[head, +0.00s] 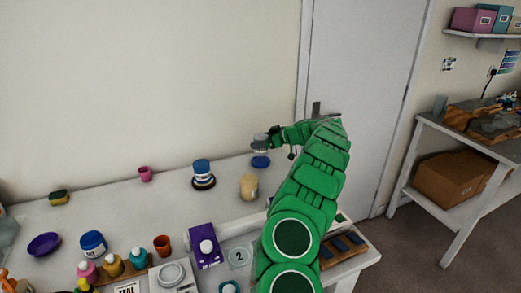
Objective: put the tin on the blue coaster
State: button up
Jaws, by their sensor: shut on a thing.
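The tin (259,144) is a small grey cylinder, held in the air above the back of the white worktop. My gripper (270,138) is shut on it from the right side. The blue coaster (261,162) is a small dark-blue disc on the worktop, just below the tin in the picture. A gap shows between the tin and the coaster. The tin looks roughly upright. The fingertips are small and partly hidden by the tin and my green arm.
A pale yellow jar (249,187) stands in front of the coaster. A blue-and-white container (202,172) sits on a dark base to the left. A pink cup (145,173) stands farther left. Bottles and a purple box (204,246) crowd the front. A grey door (365,80) is behind.

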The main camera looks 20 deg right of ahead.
jog(key=shift+w+d+f, duration=0.1)
jog(key=shift+w+f, duration=0.2)
jog(key=shift+f, duration=0.1)
jog(key=shift+w+f, duration=0.3)
jog(key=shift+f, duration=1.55)
jog(key=o, duration=1.1)
jog(key=shift+f, duration=0.15)
jog(key=shift+o, duration=0.2)
